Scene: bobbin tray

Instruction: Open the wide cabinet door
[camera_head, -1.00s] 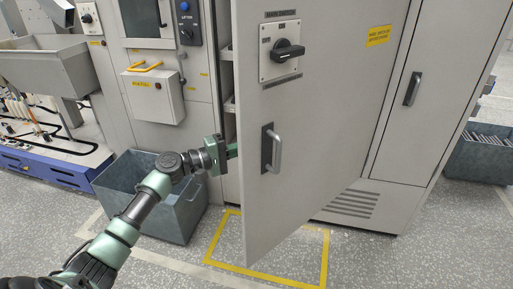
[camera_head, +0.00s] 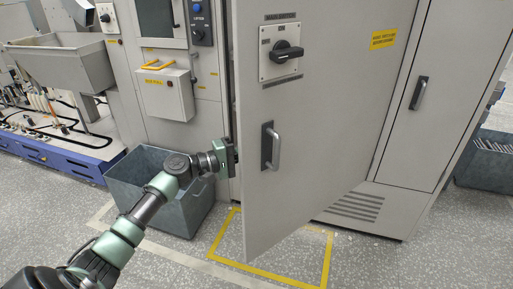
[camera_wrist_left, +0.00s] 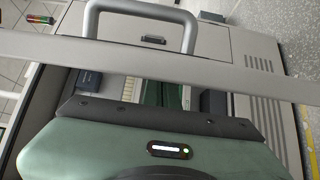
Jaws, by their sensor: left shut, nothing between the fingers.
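The wide cabinet door (camera_head: 325,130) stands partly open, its free edge on the left swung out from the cabinet. It carries a grey bar handle (camera_head: 276,147) and a black rotary switch (camera_head: 287,51). My left gripper (camera_head: 225,157) is at the free edge, left of the handle, with its fingertips hidden behind the door. In the left wrist view the door's edge (camera_wrist_left: 200,68) crosses as a pale band, with the handle (camera_wrist_left: 189,30) beyond it. The gripper's green fingers (camera_wrist_left: 161,93) are shut and empty, passing behind that band. My right gripper is not in view.
A grey-blue bin (camera_head: 160,195) stands on the floor below my left arm. Yellow tape (camera_head: 270,272) marks the floor under the door. A narrow closed door (camera_head: 440,90) is at the right. A small grey box (camera_head: 167,94) juts out at the left.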

